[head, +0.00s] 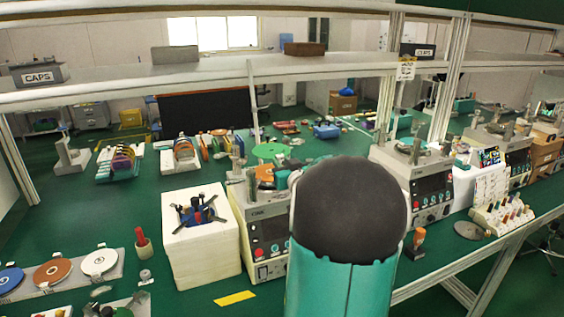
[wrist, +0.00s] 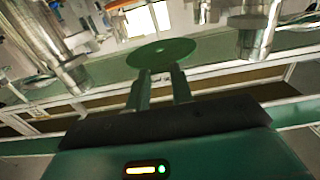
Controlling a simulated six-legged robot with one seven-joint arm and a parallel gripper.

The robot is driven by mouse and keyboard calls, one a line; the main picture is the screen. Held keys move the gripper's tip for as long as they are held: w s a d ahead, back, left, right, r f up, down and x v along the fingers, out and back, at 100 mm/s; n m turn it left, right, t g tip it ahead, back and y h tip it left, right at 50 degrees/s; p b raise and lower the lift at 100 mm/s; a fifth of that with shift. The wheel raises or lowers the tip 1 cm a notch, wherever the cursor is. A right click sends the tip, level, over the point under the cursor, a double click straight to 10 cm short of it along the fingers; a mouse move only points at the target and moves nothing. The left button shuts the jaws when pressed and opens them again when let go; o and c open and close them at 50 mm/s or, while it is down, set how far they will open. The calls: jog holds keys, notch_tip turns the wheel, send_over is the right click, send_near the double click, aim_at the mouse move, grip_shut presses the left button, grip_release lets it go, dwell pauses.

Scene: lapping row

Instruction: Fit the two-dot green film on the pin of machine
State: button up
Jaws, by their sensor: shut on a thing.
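The green film (wrist: 162,53) is a thin round disc with a small centre hole in the wrist view. My gripper (wrist: 161,74) is shut on its near edge and holds it out flat, in the air. I cannot make out its dots. In the head view the green film (head: 270,150) shows above a machine (head: 268,240) with a dark control panel, left of my arm. An orange-brown disc (head: 264,173) shows at that machine's top, below the film. My arm hides my gripper in the head view and part of the machine. I cannot make out the pin.
A second machine (head: 412,185) stands right of my arm. A white block (head: 200,240) with a dark-armed fixture stands left of the near machine. Flat discs lie on a rack (head: 75,277) at lower left. In the wrist view, metal posts (wrist: 258,30) flank the film.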

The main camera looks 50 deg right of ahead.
aim_at(282, 196)
jog(key=shift+w+f, duration=0.2)
jog(key=shift+f, duration=0.75)
jog(key=shift+s+f, duration=0.1)
jog(key=shift+f, duration=1.6)
jog(key=shift+f, duration=1.05)
jog(key=o, duration=1)
jog(key=shift+o, duration=0.2)
jog(key=v, duration=1.3)
jog(key=shift+s+a, duration=0.2)
jog(key=shift+s, duration=0.1)
